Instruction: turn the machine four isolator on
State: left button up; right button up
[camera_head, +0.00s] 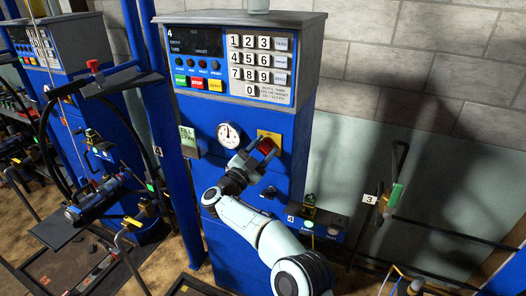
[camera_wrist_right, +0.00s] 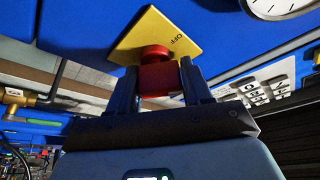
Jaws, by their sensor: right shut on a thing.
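The machine four isolator is a red rotary knob (camera_head: 266,146) on a yellow plate (camera_head: 275,137), mounted on the blue front of the machine marked 4. My right gripper (camera_head: 260,152) is at the knob, with its fingers on either side of it. In the right wrist view the red knob (camera_wrist_right: 158,78) sits between the two dark fingers (camera_wrist_right: 158,88), in front of the yellow plate (camera_wrist_right: 137,32). Lettering that seems to read OFF shows on the plate, near its edge. The fingers partly hide the knob. My left gripper is not in the head view.
A round gauge (camera_head: 228,134) is left of the yellow plate. The grey control box (camera_head: 310,60) with a keypad and coloured buttons overhangs above. A small shelf unit (camera_head: 318,222) sticks out at the lower right. Another blue machine (camera_head: 75,42) stands at the left.

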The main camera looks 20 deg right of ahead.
jog(key=m+g, duration=0.1)
jog(key=m, duration=0.2)
jog(key=m+g+p, duration=0.1)
jog(key=m+g, duration=0.1)
jog(key=m, duration=0.1)
jog(key=shift+r+m+y, duration=0.1)
jog(key=shift+m+y, duration=0.2)
jog(key=shift+m, duration=0.1)
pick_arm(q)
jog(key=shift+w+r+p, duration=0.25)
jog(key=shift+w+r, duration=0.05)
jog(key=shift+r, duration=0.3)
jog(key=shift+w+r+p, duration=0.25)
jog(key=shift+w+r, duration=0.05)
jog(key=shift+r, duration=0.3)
pick_arm(e)
jog(key=m+g+y, duration=0.1)
jog(key=m, duration=0.4)
jog(key=o, duration=1)
jog(key=shift+c, duration=0.2)
jog(key=shift+d, duration=0.1)
jog(key=shift+s, duration=0.1)
